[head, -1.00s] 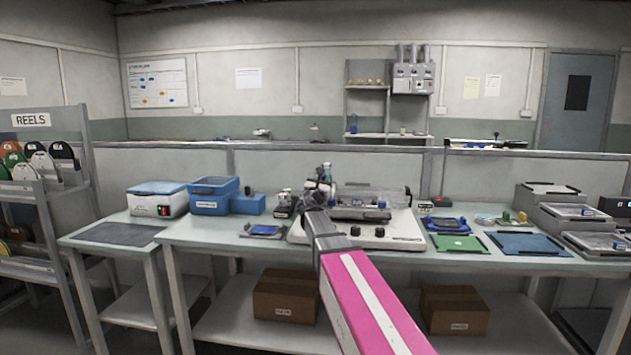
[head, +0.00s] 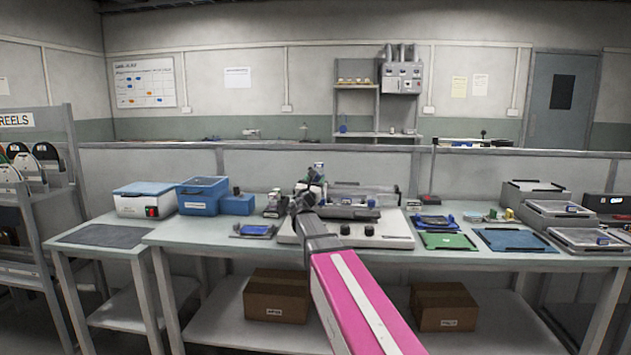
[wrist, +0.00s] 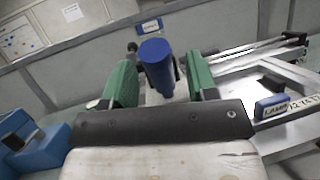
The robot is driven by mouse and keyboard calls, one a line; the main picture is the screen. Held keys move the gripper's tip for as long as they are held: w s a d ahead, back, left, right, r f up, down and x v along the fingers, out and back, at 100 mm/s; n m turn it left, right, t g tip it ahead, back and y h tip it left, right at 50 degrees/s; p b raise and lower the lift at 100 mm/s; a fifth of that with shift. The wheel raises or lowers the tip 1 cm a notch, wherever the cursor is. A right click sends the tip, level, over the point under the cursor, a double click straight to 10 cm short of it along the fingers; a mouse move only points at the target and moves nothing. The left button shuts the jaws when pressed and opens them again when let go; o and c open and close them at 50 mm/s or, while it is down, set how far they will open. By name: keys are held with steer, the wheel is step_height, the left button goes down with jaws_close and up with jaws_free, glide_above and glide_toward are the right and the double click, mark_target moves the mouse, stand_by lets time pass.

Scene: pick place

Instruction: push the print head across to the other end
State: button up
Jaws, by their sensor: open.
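The printer (head: 393,239) is a pale flat machine with dark knobs on its front, standing on the middle of the bench. Its rails and frame also show at the right of the wrist view (wrist: 285,88). A blue cylindrical knob (wrist: 156,66), seemingly on the print head, stands upright at the left end of the rails. My gripper (wrist: 160,82) is open, with its green fingers on either side of the knob. I cannot tell whether they touch it. In the head view my arm hides most of the print head and the fingers.
Blue bins (head: 203,196) and a white-and-blue box (head: 150,200) stand to the left. A blue block labelled LAMP (wrist: 272,107) is at the right of the wrist view. Green (head: 447,241) and blue (head: 514,240) mats and stacked trays (head: 560,212) lie to the right.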

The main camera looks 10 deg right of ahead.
steer(key=v, duration=0.9)
steer(key=shift+s, duration=0.2)
steer(key=shift+a, duration=0.1)
